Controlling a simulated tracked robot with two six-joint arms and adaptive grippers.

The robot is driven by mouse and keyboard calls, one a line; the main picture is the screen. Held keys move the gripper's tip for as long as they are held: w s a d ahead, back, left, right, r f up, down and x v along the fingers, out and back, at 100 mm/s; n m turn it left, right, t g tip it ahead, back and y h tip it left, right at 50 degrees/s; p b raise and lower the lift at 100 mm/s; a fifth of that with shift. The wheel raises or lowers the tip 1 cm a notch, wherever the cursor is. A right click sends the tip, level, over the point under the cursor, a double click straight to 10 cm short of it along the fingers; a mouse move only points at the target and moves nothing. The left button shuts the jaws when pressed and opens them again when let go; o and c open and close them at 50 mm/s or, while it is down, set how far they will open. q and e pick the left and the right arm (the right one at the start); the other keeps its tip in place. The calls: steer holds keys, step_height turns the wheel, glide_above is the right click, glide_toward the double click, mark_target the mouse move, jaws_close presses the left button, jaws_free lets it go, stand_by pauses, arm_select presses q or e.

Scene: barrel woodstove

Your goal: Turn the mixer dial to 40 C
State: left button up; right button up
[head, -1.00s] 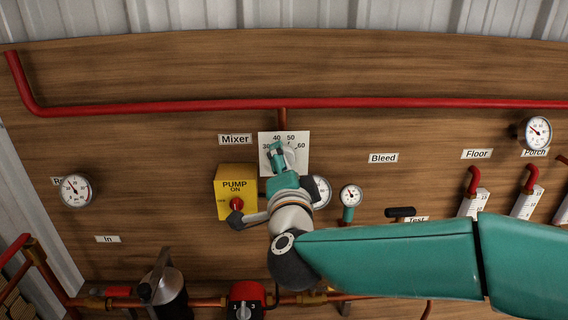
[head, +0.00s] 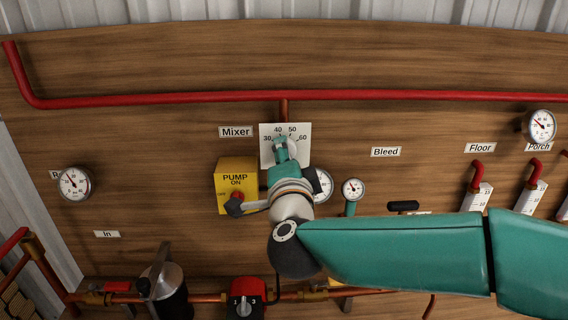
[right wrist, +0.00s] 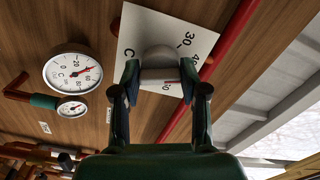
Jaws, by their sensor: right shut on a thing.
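The plate shows 30, 40, 50 and 60 in the head view. My right gripper (head: 281,147) is at the dial, its fingers pointing up the plate near 40. In the right wrist view its two fingers (right wrist: 160,82) sit on either side of the knob, shut on it. The fingers hide much of the dial in the head view. My left gripper is not in view.
A yellow pump box (head: 235,172) with a red button stands just left of my right wrist. Gauges (head: 352,189) are close on the right. A red pipe (head: 400,99) runs above the plate.

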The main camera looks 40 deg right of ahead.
steer(key=o, duration=1.1)
steer(key=shift+o, duration=0.2)
steer(key=v, duration=1.2)
steer(key=shift+f, duration=0.15)
